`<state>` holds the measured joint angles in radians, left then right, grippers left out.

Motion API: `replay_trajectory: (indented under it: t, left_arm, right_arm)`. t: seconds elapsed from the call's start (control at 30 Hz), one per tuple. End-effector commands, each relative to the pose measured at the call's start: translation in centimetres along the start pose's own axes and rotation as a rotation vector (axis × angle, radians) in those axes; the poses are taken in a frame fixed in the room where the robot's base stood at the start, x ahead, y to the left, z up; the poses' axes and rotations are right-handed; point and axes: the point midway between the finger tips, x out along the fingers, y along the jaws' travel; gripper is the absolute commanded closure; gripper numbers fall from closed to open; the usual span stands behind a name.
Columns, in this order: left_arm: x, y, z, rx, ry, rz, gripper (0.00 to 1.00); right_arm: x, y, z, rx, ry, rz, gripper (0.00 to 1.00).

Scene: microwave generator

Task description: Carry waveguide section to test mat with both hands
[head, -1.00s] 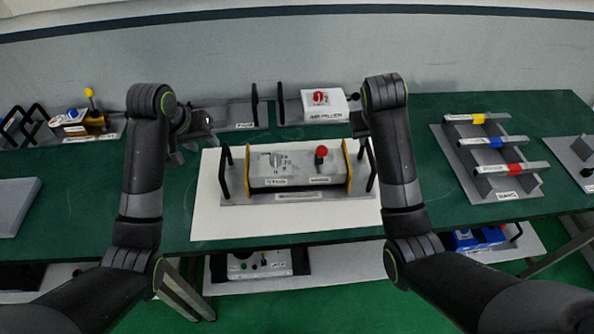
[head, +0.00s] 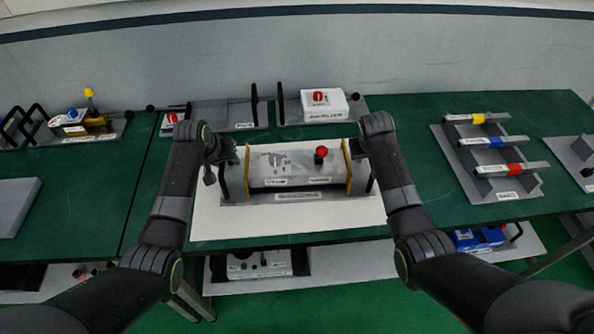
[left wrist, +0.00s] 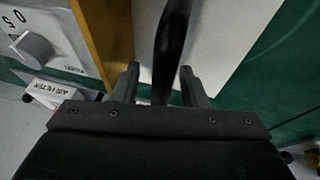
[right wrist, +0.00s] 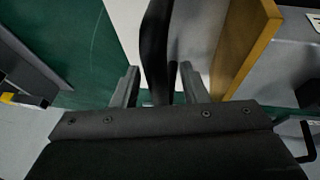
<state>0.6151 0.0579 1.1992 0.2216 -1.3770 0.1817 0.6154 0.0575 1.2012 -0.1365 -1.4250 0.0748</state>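The waveguide section appears to be the grey box unit (head: 297,168) with ochre end plates, a dial and a red knob; its labels are too small to read. It lies on a white mat (head: 230,224), with an upright black handle at each end. My left gripper (head: 222,172) is at its left handle; in the left wrist view the handle (left wrist: 170,50) stands between the open fingers (left wrist: 160,88). My right gripper (head: 366,170) is at the right handle; in the right wrist view that handle (right wrist: 156,50) is between the open fingers (right wrist: 158,88). Gaps show beside both handles.
A white box with a red knob (head: 322,105) stands behind on a grey plate with black handles. A rack of yellow, blue and red banded rods (head: 497,160) stands to the right. Bare green table (head: 410,140) lies between the mat and rack.

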Motion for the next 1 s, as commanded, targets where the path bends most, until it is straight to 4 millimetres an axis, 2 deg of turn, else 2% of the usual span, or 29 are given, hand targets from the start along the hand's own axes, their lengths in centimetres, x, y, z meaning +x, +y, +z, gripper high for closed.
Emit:
replay_trajectory:
  t: [0.3,0.6,0.63,1.0]
  left_arm:
    - [0.12,0.02,-0.03,0.000,0.001,0.000,0.60]
    - [0.10,0.01,-0.03,0.000,0.001,0.000,0.98]
    - [0.10,0.01,-0.03,0.000,0.001,0.000,1.00]
    - [0.09,0.01,-0.03,0.000,0.001,0.000,1.00]
  right_arm:
    - [0.12,0.01,-0.02,0.000,0.000,0.000,0.60]
    - [0.10,-0.01,-0.02,0.000,0.000,0.000,0.98]
    - [0.10,-0.01,-0.02,0.000,0.000,0.000,1.00]
    - [0.09,-0.01,-0.03,0.000,0.001,0.000,1.00]
